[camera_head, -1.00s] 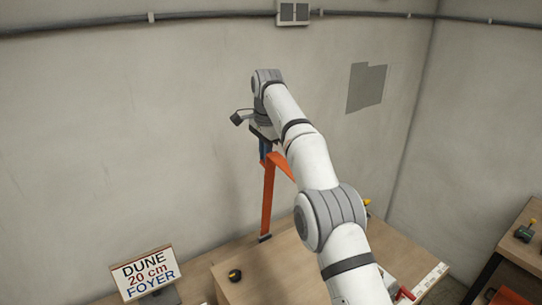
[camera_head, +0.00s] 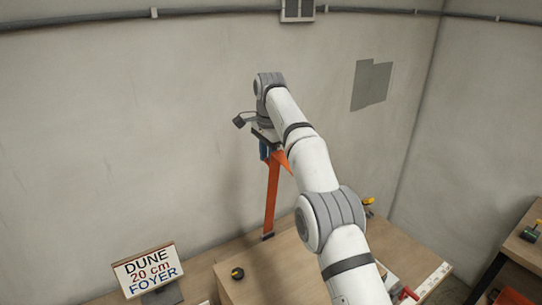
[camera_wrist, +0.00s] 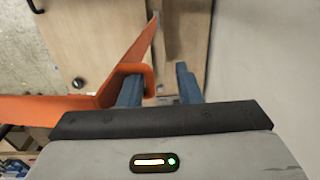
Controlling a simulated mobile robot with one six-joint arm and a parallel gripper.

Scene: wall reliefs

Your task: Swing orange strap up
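The orange strap (camera_head: 271,198) runs up from a dark foot on the workbench, close to the wall, to my gripper (camera_head: 265,153). A second orange piece slants down to the right from the gripper and passes behind my arm. In the wrist view my gripper (camera_wrist: 158,74) has its two dark blue fingers apart. The orange strap (camera_wrist: 45,106) crosses from the left edge to the left finger, where an orange bend lies around or against that fingertip. Another orange length runs away toward the bench. I see nothing clamped between the fingers.
The wooden bench (camera_head: 300,272) bears a black knob (camera_head: 237,273) and, at the right, a red-handled item (camera_head: 408,293). A sign (camera_head: 147,270) stands at lower left. The wall has a grey patch (camera_head: 371,85) and a conduit. Another table (camera_head: 525,250) is at right.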

